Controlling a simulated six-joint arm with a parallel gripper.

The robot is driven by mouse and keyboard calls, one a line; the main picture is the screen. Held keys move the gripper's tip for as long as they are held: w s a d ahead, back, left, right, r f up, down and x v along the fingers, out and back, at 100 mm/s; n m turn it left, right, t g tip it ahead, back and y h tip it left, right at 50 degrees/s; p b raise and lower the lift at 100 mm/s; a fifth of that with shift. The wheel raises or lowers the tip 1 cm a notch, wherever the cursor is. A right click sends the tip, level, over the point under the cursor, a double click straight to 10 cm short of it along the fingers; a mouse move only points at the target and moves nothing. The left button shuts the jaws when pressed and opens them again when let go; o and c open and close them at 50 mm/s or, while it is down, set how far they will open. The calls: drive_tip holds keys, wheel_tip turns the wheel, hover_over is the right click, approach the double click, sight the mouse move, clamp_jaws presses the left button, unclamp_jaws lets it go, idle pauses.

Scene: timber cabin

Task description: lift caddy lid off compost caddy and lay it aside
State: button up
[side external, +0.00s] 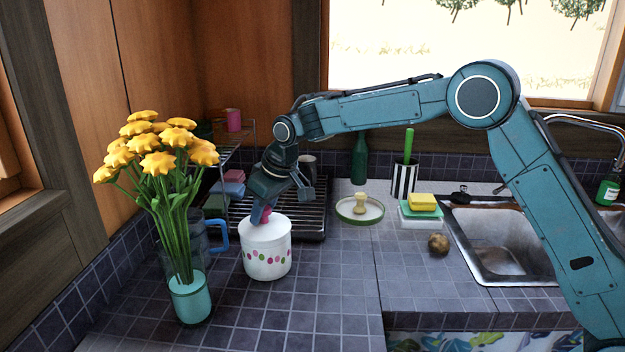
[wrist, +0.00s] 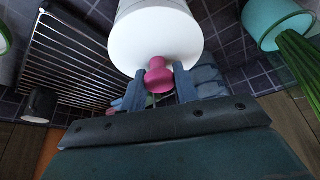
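The compost caddy (side external: 267,262) is a white pot with a band of coloured dots, upright on the tiled counter. Its white caddy lid (side external: 266,231) sits on top, with no clear gap to the rim. The lid fills the upper middle of the wrist view (wrist: 150,38), with its pink knob (wrist: 158,76) facing me. My gripper (side external: 264,214) is down at the lid from above. In the wrist view its two blue fingers stand on either side of the knob, very close to it. I cannot tell whether they press on it.
A teal vase of yellow flowers (side external: 190,297) and a blue-handled jug (side external: 212,240) stand close left. A drying rack (side external: 308,225) is just behind. A plate with a brush (side external: 360,210), sponges (side external: 421,207) and a brown round thing (side external: 438,244) lie right. Counter in front and right is clear.

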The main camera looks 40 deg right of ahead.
drive_tip(key=shift+r, duration=0.1)
drive_tip(key=shift+r, duration=4.9)
drive_tip(key=shift+d, duration=0.15)
drive_tip(key=s+d, duration=0.3)
drive_tip(key=d, duration=0.8)
drive_tip(key=s+d, duration=0.2)
drive_tip(key=d, duration=0.9)
drive_tip(key=shift+n, duration=0.3)
drive_tip(key=f, duration=1.5)
drive_tip(key=shift+s+a+f, duration=0.1)
drive_tip(key=shift+a+f, duration=0.2)
drive_tip(key=shift+f, duration=0.1)
drive_tip(key=shift+f, duration=0.1)
drive_tip(key=shift+f, duration=2.05)
